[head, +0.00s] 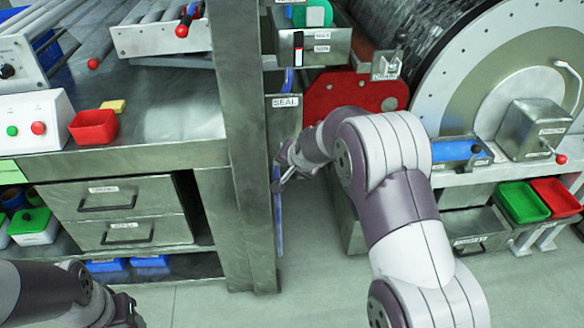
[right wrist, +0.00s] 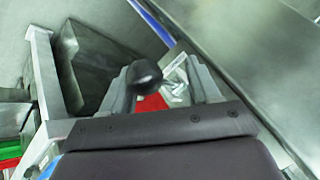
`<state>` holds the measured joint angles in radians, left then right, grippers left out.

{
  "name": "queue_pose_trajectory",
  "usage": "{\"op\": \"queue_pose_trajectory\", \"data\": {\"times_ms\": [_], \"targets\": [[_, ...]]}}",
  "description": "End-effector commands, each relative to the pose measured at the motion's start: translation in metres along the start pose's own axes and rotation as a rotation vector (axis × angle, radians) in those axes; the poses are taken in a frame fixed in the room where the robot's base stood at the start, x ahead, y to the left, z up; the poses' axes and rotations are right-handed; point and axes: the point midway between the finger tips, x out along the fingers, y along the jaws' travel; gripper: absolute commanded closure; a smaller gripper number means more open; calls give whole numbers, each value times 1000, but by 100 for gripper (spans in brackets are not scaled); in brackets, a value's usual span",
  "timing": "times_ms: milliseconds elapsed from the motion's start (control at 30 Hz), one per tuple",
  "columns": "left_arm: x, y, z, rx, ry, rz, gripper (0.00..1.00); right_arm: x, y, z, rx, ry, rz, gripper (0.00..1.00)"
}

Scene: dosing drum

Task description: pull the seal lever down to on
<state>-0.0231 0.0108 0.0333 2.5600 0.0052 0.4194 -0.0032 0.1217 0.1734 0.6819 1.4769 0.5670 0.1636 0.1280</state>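The SEAL label (head: 285,101) is on a grey panel beside the upright metal post in the head view. My right gripper (head: 284,176) is below that label, close to the post. In the right wrist view, my right gripper (right wrist: 163,88) has its two fingers apart. A dark round knob (right wrist: 145,75) on a short stem, apparently the seal lever's end, shows between them, nearer the left finger. I cannot tell whether it touches a finger. The lever's pivot is hidden. My left gripper (head: 126,308) is partly visible at the bottom left, its fingers unclear.
The metal post (head: 248,150) stands just left of my right gripper. A workbench with drawers (head: 130,208) is at left. Grey floor (head: 315,270) is clear below.

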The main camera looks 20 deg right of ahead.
Motion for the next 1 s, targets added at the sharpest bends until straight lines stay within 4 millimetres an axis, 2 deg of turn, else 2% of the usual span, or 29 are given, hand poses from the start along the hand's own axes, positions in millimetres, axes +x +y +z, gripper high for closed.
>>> {"op": "queue_pose_trajectory", "data": {"times_ms": [333, 1000], "targets": [[12, 0, 2, 0, 0, 0, 47, -23, 12, 15, 0, 1, -2, 41], [22, 0, 3, 0, 0, 0, 47, -75, 35, 46, -1, 1, -1, 41]]}}
